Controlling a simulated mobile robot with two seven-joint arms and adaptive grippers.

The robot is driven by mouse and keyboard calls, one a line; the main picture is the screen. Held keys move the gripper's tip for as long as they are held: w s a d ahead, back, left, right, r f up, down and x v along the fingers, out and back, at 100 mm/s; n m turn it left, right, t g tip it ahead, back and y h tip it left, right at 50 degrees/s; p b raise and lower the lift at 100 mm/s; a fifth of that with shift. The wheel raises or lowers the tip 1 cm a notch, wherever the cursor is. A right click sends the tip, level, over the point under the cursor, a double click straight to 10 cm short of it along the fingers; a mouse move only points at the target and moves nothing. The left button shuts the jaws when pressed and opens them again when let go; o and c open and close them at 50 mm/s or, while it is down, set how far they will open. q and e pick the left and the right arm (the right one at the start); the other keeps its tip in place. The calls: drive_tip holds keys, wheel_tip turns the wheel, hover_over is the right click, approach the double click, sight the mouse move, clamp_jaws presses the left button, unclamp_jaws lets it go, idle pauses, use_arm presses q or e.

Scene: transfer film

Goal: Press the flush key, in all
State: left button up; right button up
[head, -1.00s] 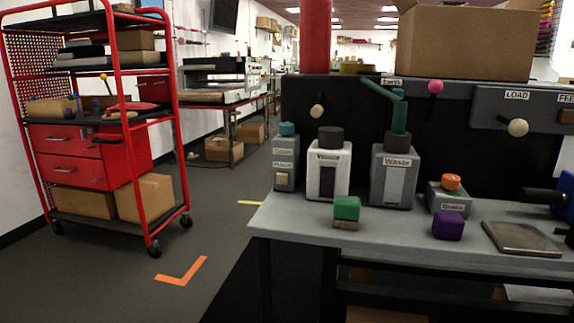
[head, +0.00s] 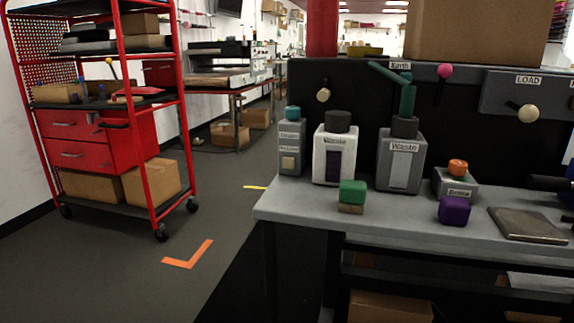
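No label reading flush is legible, so I cannot tell which part is the flush key. A small grey box (head: 291,146) with a teal cap stands at the left end of the bench. It has a pale square key (head: 288,163) under two labels too small to read. Right of it stand a white canister (head: 334,157) and a grey canister labelled Waste (head: 404,146). A grey box with an orange knob (head: 457,168) stands further right. Neither of my grippers is in view.
A green block (head: 352,191), a purple block (head: 454,210) and a flat metal plate (head: 527,224) lie on the grey bench (head: 300,204). The back panel carries levers, including one beside LOAD (head: 528,80). A red cart (head: 85,150) stands left.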

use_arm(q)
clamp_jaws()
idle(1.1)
